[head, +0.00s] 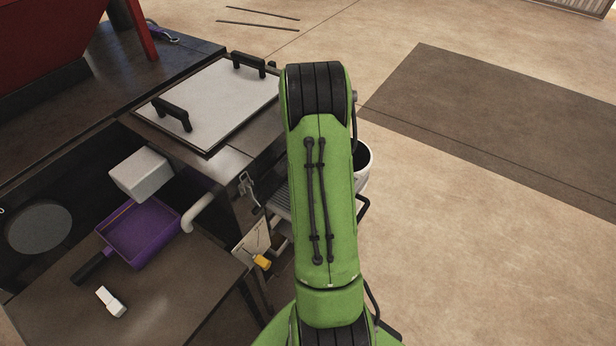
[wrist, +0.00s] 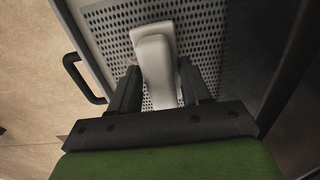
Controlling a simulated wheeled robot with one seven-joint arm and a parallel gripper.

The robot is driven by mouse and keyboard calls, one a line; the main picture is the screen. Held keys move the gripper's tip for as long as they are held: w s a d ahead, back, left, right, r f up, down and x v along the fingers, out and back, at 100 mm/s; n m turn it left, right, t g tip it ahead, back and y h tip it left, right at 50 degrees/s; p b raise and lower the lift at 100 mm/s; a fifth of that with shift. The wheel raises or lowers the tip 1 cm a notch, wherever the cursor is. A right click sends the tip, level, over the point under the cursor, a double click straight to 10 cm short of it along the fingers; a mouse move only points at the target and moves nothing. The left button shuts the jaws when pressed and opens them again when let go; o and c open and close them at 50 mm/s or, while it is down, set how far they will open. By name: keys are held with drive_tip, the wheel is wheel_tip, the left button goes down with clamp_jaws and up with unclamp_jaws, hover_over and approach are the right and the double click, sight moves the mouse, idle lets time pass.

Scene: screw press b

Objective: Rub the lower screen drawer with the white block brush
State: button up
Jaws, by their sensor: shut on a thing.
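In the wrist view, my gripper (wrist: 160,82) is shut on a whitish block, the white block brush (wrist: 153,56), held between its two dark fingers. The brush lies over a grey perforated screen, the screen drawer (wrist: 110,32), with a black bar handle (wrist: 84,80) at its left. I cannot tell whether the brush touches the screen. In the head view, my green arm hides the gripper and brush. A bit of the grey drawer (head: 281,200) shows left of the arm, and its black handle (head: 363,209) shows right of it.
A small white block (head: 110,301) lies on the dark bench at the lower left, near a purple tray (head: 140,232) and a white box (head: 141,174). A white plate (head: 215,103) with black handles lies above. A white bucket (head: 363,160) stands behind my arm. Floor at right is clear.

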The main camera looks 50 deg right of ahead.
drive_tip(key=shift+s+f, duration=0.4)
drive_tip(key=shift+f, duration=0.25)
drive_tip(key=s, duration=0.2)
drive_tip(key=s+b, duration=0.1)
drive_tip(key=s, duration=0.2)
drive_tip(key=shift+s+d+r, duration=0.25)
drive_tip(key=shift+s+d, duration=0.05)
drive_tip(key=shift+s, duration=0.1)
drive_tip(key=shift+f+b, duration=0.65)
drive_tip(key=shift+b, duration=0.15)
drive_tip(key=shift+w+a+p, duration=0.15)
drive_tip(key=shift+w+p, duration=0.05)
drive_tip(key=shift+w, duration=0.95)
drive_tip(key=shift+w+a+p, duration=0.1)
drive_tip(key=shift+w+p, duration=0.1)
drive_tip(key=shift+w, duration=0.9)
